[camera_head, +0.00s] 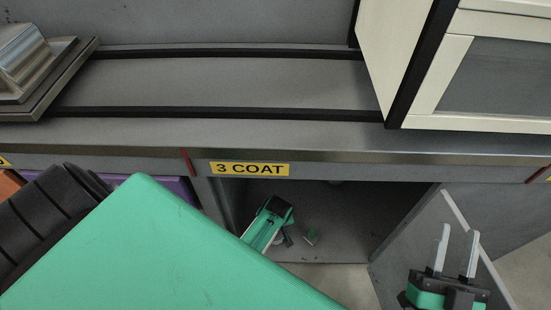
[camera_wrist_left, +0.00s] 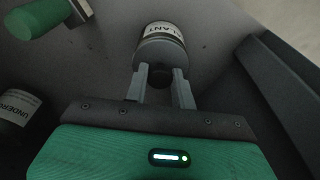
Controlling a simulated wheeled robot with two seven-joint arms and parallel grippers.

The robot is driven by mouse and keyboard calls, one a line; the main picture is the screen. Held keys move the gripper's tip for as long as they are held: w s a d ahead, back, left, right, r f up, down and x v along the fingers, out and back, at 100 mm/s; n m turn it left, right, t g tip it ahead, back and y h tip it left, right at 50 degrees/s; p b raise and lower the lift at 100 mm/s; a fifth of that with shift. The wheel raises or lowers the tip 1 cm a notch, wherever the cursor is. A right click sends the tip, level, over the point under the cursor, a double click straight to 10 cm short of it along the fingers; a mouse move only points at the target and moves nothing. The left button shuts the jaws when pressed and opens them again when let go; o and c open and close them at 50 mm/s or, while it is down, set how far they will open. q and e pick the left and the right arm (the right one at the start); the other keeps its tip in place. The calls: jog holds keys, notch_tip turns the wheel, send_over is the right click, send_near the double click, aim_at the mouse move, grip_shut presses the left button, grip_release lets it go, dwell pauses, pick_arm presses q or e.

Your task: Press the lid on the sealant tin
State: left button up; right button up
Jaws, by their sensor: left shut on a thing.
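The sealant tin (camera_wrist_left: 172,32) shows in the left wrist view, with a white label reading "LANT". A grey lid (camera_wrist_left: 160,52) with a dark knob (camera_wrist_left: 160,76) is at its near end. Whether the lid sits fully down cannot be told. My left gripper (camera_wrist_left: 162,82) is shut on the knob, one finger on each side. In the head view my left wrist reaches into the compartment marked "3 COAT", where the tin is mostly hidden. My right gripper (camera_head: 456,250) is open and empty at the lower right, outside the compartment.
A green cylinder (camera_wrist_left: 38,17) and a tin labelled "UNDER" (camera_wrist_left: 10,115) are to the left in the wrist view. The "3 COAT" sign (camera_head: 249,169) is on the shelf edge above the opening. An open grey door panel (camera_head: 433,232) stands at right.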

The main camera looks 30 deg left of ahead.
pick_arm(q)
jog(key=shift+p, duration=0.45)
jog(key=shift+f, duration=0.15)
dwell(1.2)
jog(key=shift+p, duration=0.6)
dwell(0.4)
jog(key=o, duration=1.5)
jog(key=shift+r+p, duration=3.55)
jog(key=shift+p, duration=0.5)
jog(key=shift+f, duration=0.1)
jog(key=shift+c, duration=0.3)
